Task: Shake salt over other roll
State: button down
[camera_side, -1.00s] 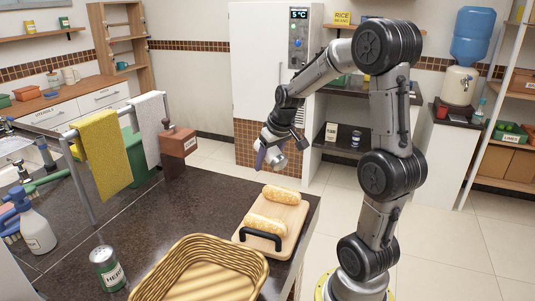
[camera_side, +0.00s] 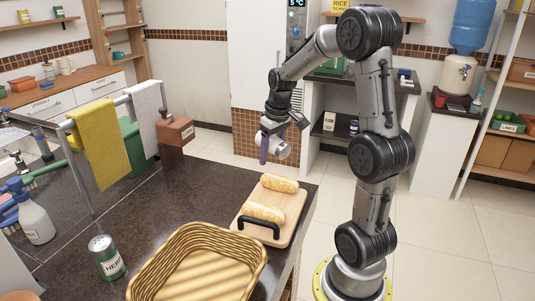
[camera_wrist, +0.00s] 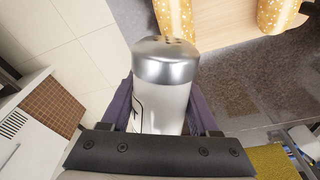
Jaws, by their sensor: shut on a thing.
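My gripper (camera_side: 271,149) is shut on a salt shaker (camera_side: 281,151) and holds it in the air beyond the far end of the cutting board. In the wrist view the shaker (camera_wrist: 165,62) has a white body and a silver cap with holes, between the purple fingers of my gripper (camera_wrist: 163,110). The shaker looks tilted. Two golden rolls lie apart on the wooden board (camera_side: 293,212): a far roll (camera_side: 279,183) and a near roll (camera_side: 263,212) by the black handle. Parts of two rolls show at the top of the wrist view (camera_wrist: 175,18). No falling salt can be seen.
A wicker basket (camera_side: 158,268) stands at the counter's front, left of the board. The dark counter (camera_side: 190,205) left of the board is clear.

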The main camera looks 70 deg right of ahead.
jog(key=s+n, duration=0.1)
jog(key=s+d+n+g, duration=0.1)
jog(key=s, duration=0.1)
jog(key=s+d+f+n+g, duration=0.1)
jog(key=shift+s+y, duration=0.25)
jog(key=shift+y, duration=0.15)
jog(key=s+d+r+n+g+h, duration=0.4)
jog(key=d+r+n+h, duration=0.35)
jog(key=n, duration=0.65)
jog(key=w+a+r+n+t+h, duration=0.2)
jog(key=w+r+n+t+h, duration=0.2)
jog(key=w+n+t, duration=0.1)
jog(key=w+a+r+n+t+h, duration=0.3)
jog(key=w+r+n+t+h, duration=0.1)
jog(key=w+t, duration=0.4)
jog(key=w+r+n, duration=0.1)
jog(key=n, duration=0.1)
jog(key=shift+w+a+n, duration=0.15)
jog(key=shift+a+n, duration=0.15)
jog(key=shift+a, duration=0.05)
